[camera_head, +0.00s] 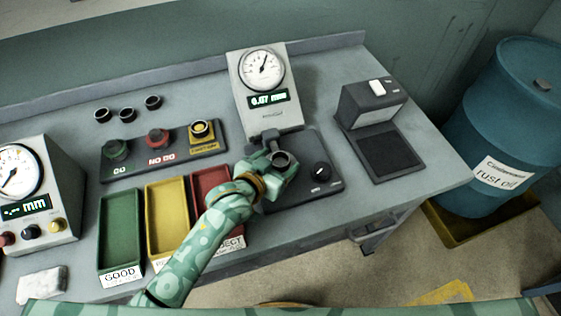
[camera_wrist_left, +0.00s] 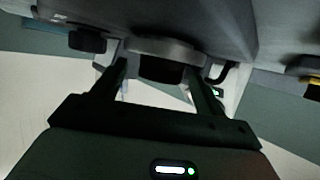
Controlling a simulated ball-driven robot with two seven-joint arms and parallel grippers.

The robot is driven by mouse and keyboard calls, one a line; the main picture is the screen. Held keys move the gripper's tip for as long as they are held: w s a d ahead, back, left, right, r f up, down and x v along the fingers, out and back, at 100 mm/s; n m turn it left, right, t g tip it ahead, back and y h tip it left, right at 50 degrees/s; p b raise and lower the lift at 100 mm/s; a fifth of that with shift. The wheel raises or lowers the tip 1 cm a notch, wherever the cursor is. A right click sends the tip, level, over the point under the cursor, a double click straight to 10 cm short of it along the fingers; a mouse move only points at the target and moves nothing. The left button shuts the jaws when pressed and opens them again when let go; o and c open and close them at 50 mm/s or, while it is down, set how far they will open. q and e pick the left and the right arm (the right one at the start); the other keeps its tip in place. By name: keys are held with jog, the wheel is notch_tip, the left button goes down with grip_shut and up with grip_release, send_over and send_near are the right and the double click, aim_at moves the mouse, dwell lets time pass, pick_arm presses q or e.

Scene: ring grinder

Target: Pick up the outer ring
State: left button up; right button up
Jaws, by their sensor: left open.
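A dark ring (camera_head: 281,160) shows at the gauge stand with the round dial (camera_head: 262,68), right at my left gripper (camera_head: 272,154). More dark rings lie on the bench: one (camera_head: 102,115), another (camera_head: 127,114) and a third (camera_head: 153,102). My right gripper is not in view.
Green (camera_head: 104,233), yellow (camera_head: 149,225) and red (camera_head: 196,187) trays lie left of the stand, partly under my left arm. A dark box device (camera_head: 372,110) stands to the right. Another dial unit (camera_head: 66,175) is at far left. A blue drum (camera_head: 500,110) stands beyond the bench.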

pick_arm(q)
jog(key=shift+w+d, duration=0.1)
jog(key=shift+w, duration=0.05)
jog(key=shift+c, duration=0.3)
jog(key=c, duration=1.2)
jog(key=shift+o, duration=0.2)
jog(key=shift+r, duration=0.1)
